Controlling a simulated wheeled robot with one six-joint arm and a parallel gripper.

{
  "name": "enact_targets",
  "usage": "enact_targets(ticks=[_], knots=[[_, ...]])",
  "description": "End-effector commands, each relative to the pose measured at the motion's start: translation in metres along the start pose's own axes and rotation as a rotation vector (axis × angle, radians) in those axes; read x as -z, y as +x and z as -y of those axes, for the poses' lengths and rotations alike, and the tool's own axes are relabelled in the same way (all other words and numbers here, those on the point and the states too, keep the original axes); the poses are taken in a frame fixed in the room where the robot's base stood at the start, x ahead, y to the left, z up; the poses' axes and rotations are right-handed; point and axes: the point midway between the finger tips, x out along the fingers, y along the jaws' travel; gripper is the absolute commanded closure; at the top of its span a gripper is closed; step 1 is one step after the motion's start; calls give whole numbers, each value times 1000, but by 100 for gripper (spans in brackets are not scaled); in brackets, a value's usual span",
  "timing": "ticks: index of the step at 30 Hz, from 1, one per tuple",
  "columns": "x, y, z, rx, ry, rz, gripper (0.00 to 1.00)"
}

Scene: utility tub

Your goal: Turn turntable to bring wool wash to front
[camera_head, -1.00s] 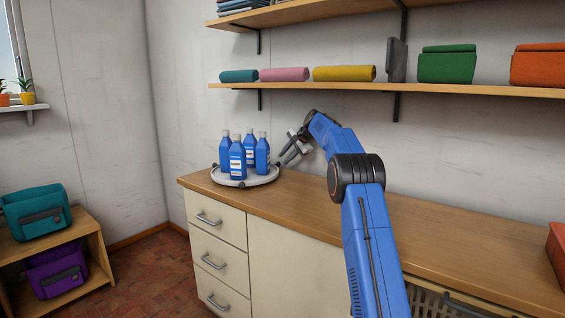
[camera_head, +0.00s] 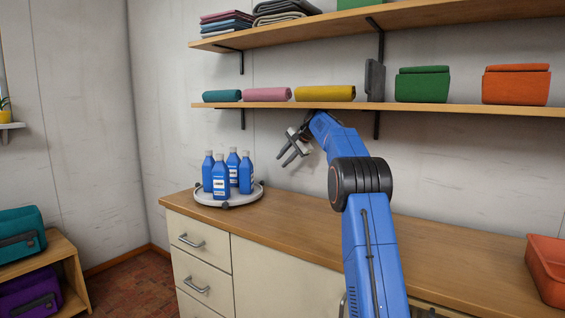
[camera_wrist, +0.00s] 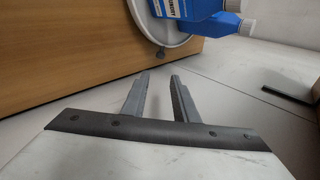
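The turntable (camera_head: 225,203) is a round white tray with small dark knobs on its rim, at the left end of the wooden counter. Several alike blue bottles (camera_head: 220,180) with pale caps and white labels stand on it. The labels are too small to tell which is wool wash. My gripper (camera_head: 286,158) is open and empty, above and to the right of the turntable, apart from it. In the wrist view, the two gripper fingers (camera_wrist: 159,78) are spread with nothing between them. The turntable rim (camera_wrist: 190,41) and parts of blue bottles (camera_wrist: 212,22) show beyond them.
A shelf (camera_head: 380,107) with rolled towels (camera_head: 325,93) and green and orange containers hangs just above my arm. An orange bin (camera_head: 546,262) stands at the counter's right. The counter (camera_head: 300,225) between is mostly clear. Drawers are below.

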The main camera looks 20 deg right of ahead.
Motion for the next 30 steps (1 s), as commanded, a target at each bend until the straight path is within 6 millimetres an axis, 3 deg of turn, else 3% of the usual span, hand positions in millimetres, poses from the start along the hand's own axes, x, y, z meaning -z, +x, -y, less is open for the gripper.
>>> enact_targets(ticks=[3,6,7,14,22,30], knots=[[0,0,0,0,0,0,73],[0,1,0,2,0,0,97],[0,1,-1,5,1,0,100],[-6,10,-17,65,7,0,100],[-12,23,-51,146,33,-33,100],[-11,38,-56,158,38,-44,100]])
